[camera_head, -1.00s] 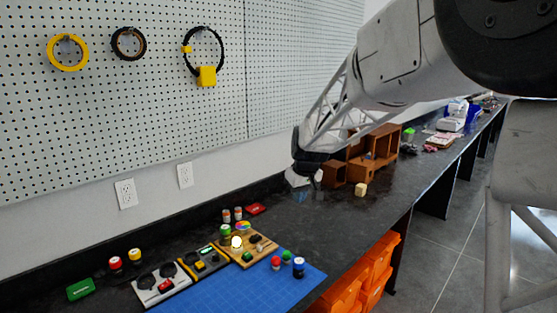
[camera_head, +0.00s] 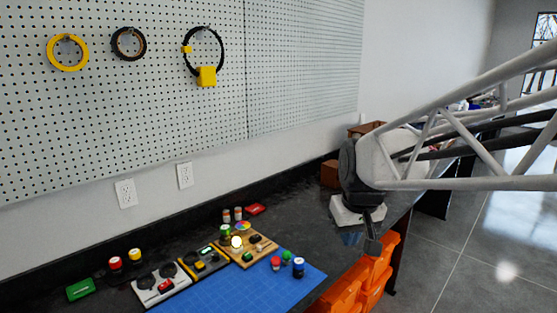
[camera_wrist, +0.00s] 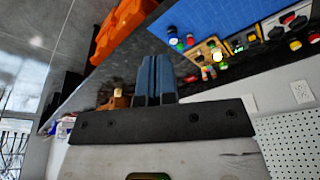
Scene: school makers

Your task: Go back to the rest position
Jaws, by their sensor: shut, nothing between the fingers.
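My gripper (camera_head: 350,238) hangs over the dark bench at the right of the head view, beyond the blue mat's right end. Its white hand and dark wrist show there, with the fingers small and faint below. In the wrist view, the two blue-grey fingers (camera_wrist: 156,77) lie side by side, shut with nothing between them. The fingers appear clear of the items on the bench.
A blue mat (camera_head: 250,293) and several small electronics boards, jars and knobs lie on the bench at lower left. Orange bins (camera_head: 346,297) stand below the front edge. A brown wooden organiser (camera_head: 330,174) is behind my arm. A pegboard (camera_head: 120,110) covers the wall.

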